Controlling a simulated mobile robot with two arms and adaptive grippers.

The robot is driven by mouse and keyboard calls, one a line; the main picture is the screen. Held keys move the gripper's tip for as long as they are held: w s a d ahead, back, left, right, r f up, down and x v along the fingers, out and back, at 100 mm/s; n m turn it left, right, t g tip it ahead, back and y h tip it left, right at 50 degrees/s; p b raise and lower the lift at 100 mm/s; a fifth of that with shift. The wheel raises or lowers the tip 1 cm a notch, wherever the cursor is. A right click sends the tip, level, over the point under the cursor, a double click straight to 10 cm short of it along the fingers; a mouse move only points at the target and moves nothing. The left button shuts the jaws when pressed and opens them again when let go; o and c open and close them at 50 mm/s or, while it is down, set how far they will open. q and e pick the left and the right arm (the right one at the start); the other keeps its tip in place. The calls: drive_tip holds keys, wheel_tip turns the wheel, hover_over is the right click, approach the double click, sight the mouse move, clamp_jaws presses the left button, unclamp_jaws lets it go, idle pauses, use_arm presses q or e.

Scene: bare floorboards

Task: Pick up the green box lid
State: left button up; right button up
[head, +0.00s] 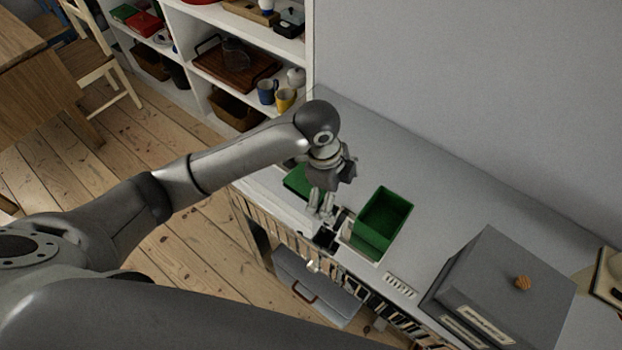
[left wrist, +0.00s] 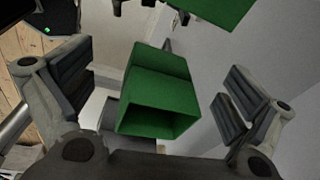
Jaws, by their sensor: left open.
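The green box lid (head: 297,181) lies on the white shelf top, partly hidden behind my left gripper. The open green box (head: 384,216) stands to its right, its hollow inside showing. My left gripper (head: 320,212) is open and points down between the lid and the box, at the shelf's front edge. In the left wrist view, a hollow green piece (left wrist: 158,92) shows between the spread fingers (left wrist: 160,82), with nothing gripped. A second green piece (left wrist: 218,8) is cut off at the top; I cannot tell surely which is the lid. My right gripper is not in view.
A grey box (head: 505,285) with a knobbed lid stands on the shelf top (head: 440,215) at right. The wall runs behind. Filled white shelves (head: 235,70) stand at the back left. A wooden chair (head: 95,60) stands on the floorboards.

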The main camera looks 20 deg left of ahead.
use_arm(q)
drive_tip(key=w+a+r, duration=0.1)
drive_tip(key=w+a, duration=0.1)
drive_tip(key=w+a+r+m+y, duration=0.1)
drive_tip(key=w+a+r, duration=0.1)
drive_tip(key=w+a+r+m+y, duration=0.1)
drive_tip(key=w+a, duration=0.1)
drive_tip(key=a, duration=0.1)
drive_tip(key=shift+r+g, duration=0.3)
drive_tip(key=shift+r, duration=0.05)
drive_tip(key=shift+a+f, duration=0.1)
drive_tip(key=shift+f, duration=0.15)
wheel_tip(320, 180, down, 5)
drive_tip(key=shift+w+r+p, duration=0.1)
drive_tip(key=shift+p, duration=0.25)
drive_tip(key=shift+a+f, duration=0.1)
drive_tip(key=shift+f, duration=0.35)
drive_tip(key=f, duration=0.3)
drive_tip(key=f+p, duration=0.1)
drive_tip(key=shift+w+a+f, duration=0.15)
drive_tip(key=shift+w+f, duration=0.05)
drive_tip(key=shift+w, duration=0.05)
